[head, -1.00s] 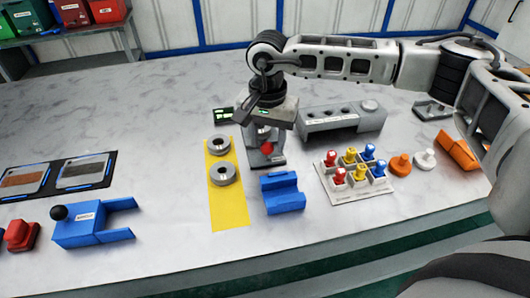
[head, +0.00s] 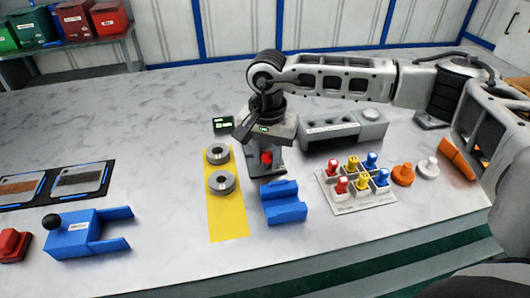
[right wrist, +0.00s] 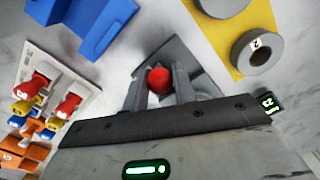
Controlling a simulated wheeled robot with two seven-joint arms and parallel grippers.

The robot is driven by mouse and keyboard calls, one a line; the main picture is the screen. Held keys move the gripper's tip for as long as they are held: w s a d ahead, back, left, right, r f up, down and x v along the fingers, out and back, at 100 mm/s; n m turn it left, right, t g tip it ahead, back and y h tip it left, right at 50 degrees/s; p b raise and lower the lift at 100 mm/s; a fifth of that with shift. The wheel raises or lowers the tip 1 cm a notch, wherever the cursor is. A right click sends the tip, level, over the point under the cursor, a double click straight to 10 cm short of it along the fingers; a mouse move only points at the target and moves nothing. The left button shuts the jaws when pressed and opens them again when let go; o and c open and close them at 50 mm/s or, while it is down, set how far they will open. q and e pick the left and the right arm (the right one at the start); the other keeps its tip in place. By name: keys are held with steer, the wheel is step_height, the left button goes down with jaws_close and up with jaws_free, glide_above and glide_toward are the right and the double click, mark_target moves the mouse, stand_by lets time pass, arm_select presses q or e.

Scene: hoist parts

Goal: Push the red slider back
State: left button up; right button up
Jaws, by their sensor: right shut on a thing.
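The red slider (head: 266,158) is a small red knob on a dark grey base (head: 280,169), just right of the yellow strip. My right gripper (head: 265,153) is over that base, pointing down. In the right wrist view the red slider (right wrist: 159,80) is between the two grey fingers (right wrist: 160,88), and the gripper is shut on it. The gripper body hides part of the base in the head view. My left gripper is in neither current view.
A yellow strip (head: 228,222) with two grey rings lies left of the base. A blue cradle (head: 283,203) is in front of it. A grey block (head: 343,132) stands behind right. A tray of coloured pegs (head: 357,188) is at the right.

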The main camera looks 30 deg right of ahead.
steer(key=shift+w+d, duration=0.1)
steer(key=shift+w, duration=0.25)
stand_by(0.4)
steer(key=shift+w, duration=0.2)
stand_by(0.6)
steer(key=o, duration=0.7)
steer(key=shift+r, duration=0.1)
steer(key=shift+r+p, duration=0.55)
steer(key=shift+r, duration=0.5)
steer(key=shift+r+p, duration=1.35)
steer(key=shift+r, duration=1.05)
